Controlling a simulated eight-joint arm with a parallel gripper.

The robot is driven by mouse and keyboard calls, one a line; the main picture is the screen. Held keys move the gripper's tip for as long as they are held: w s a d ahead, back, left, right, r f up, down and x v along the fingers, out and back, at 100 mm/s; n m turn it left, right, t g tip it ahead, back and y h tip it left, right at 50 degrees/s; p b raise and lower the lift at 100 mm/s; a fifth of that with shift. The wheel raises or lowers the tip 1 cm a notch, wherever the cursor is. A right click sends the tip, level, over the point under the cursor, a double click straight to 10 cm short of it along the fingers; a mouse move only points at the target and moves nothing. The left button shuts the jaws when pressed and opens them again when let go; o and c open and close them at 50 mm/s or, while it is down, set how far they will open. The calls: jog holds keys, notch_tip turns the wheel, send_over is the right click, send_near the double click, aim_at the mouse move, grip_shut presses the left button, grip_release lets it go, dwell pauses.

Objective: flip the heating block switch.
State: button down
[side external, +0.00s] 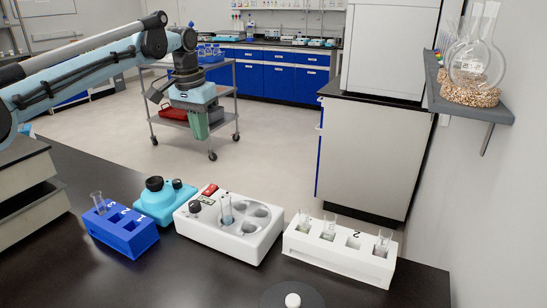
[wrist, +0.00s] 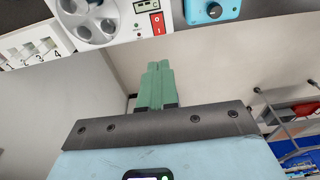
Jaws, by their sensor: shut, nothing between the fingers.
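The heating block is a white box (side external: 250,248) with round wells, and it stands on the black bench. Its red switch (side external: 210,189) sits on the top at the back left corner, above a black knob (side external: 195,206). A glass tube (side external: 226,210) stands in one well. In the wrist view the red rocker switch (wrist: 157,23), marked 0 and 1, is at the top, just beyond my fingertips. My gripper (side external: 201,136) has green fingers, is shut and empty, and hangs well above and behind the block. The fingers also show in the wrist view (wrist: 158,66).
A teal device (side external: 165,203) with a black knob stands left of the block. A blue rack (side external: 122,240) with a tube is farther left. A white rack (side external: 335,262) with several tubes is to the right. A round pad (side external: 275,298) lies in front. A cart (side external: 222,122) stands behind.

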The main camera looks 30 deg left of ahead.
aim_at(213, 185)
jog(key=f, duration=0.4)
jog(key=w+f, duration=0.1)
jog(key=f, duration=0.8)
jog(key=shift+w+f, duration=0.3)
jog(key=shift+f, duration=0.1)
jog(key=shift+w+f, duration=0.1)
jog(key=shift+f, duration=0.1)
jog(key=shift+s+r, duration=0.25)
jog(key=shift+s, duration=0.55)
notch_tip(213, 185, up, 14)
jog(key=s, duration=0.1)
jog(key=shift+s, duration=0.35)
